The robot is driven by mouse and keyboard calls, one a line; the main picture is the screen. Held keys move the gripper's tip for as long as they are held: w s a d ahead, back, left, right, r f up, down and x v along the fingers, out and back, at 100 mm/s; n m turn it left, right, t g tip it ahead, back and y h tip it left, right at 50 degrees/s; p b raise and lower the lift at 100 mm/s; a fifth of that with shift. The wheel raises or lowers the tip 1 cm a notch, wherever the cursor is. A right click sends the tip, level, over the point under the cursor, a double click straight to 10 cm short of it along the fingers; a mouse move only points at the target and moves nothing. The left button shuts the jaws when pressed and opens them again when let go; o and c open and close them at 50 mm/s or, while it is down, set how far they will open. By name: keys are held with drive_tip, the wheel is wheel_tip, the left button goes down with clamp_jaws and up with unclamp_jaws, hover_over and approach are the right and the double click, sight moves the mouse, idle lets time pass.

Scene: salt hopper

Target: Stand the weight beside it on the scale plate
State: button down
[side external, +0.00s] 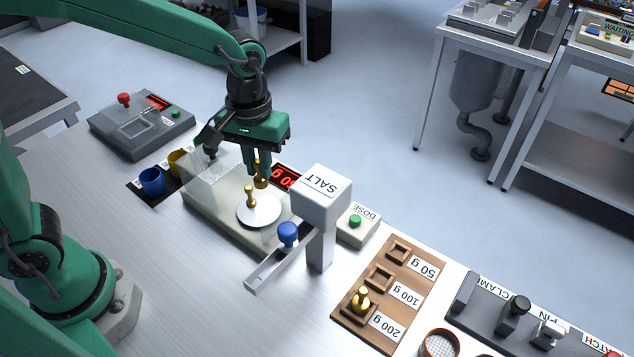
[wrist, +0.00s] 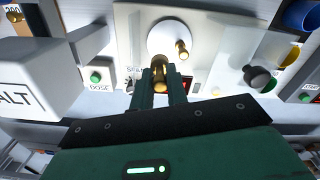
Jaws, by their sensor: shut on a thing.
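The round white scale plate (side external: 262,214) sits on the beige scale; it also shows in the wrist view (wrist: 163,28). One brass weight (side external: 250,197) stands upright on the plate, and it shows in the wrist view (wrist: 182,50). My gripper (side external: 257,170) is shut on a second brass weight (side external: 261,181), which looks upright. In the wrist view this held weight (wrist: 161,68) is between my fingers, at the plate's near edge. It appears slightly above the plate; the exact gap is unclear.
The salt hopper (side external: 320,195) with its blue knob (side external: 288,233) stands close to the right of the plate. A clear cover (side external: 212,182) is at left. The wooden rack (side external: 345,318) holds a weight (side external: 361,299) at 200 g; its 50 g and 100 g places are empty.

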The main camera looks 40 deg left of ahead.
sight(257, 160)
drive_tip(key=shift+f, duration=0.1)
drive_tip(key=shift+f, duration=3.9)
drive_tip(key=shift+f, duration=0.15)
drive_tip(key=c, duration=1.7)
unclamp_jaws()
wheel_tip(257, 160, up, 12)
drive_tip(key=shift+r, duration=0.2)
